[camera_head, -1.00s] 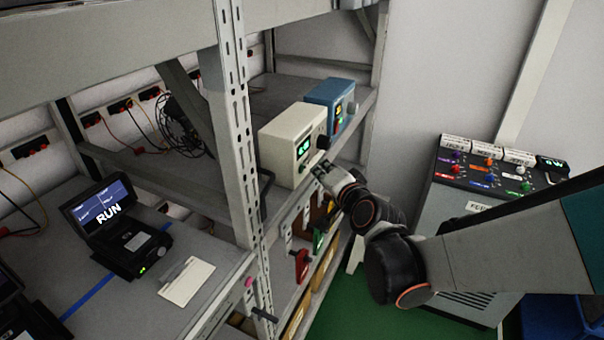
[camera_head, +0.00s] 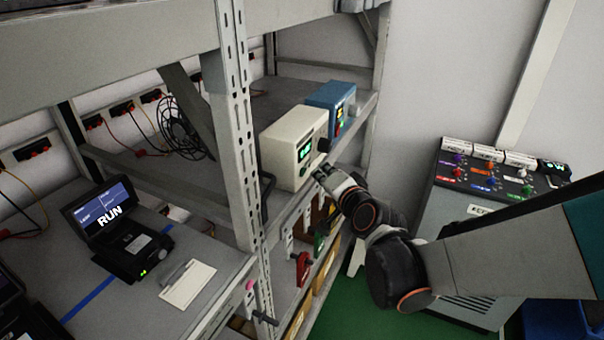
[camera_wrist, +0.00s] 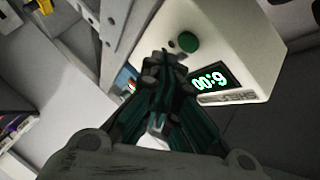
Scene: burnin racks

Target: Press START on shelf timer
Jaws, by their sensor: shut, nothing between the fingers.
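The shelf timer is a cream box (camera_head: 285,146) with a green lit display, on the middle shelf. In the wrist view its front (camera_wrist: 222,50) shows upside down, with digits that seem to read 6:00, a dark label strip and a round green button (camera_wrist: 187,42). My gripper (camera_head: 320,173) is shut and empty, just in front of the timer's lower front. In the wrist view my gripper's fingertips (camera_wrist: 164,58) are close beside the green button, which stays visible. I cannot tell whether they touch the timer.
A blue instrument (camera_head: 331,99) stands behind the timer on the same shelf. A slotted rack upright (camera_head: 235,130) is at the left. Red and green clamps hang below the shelf. A display unit reading RUN (camera_head: 108,215) sits on the bench. A control console (camera_head: 490,185) stands at the right.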

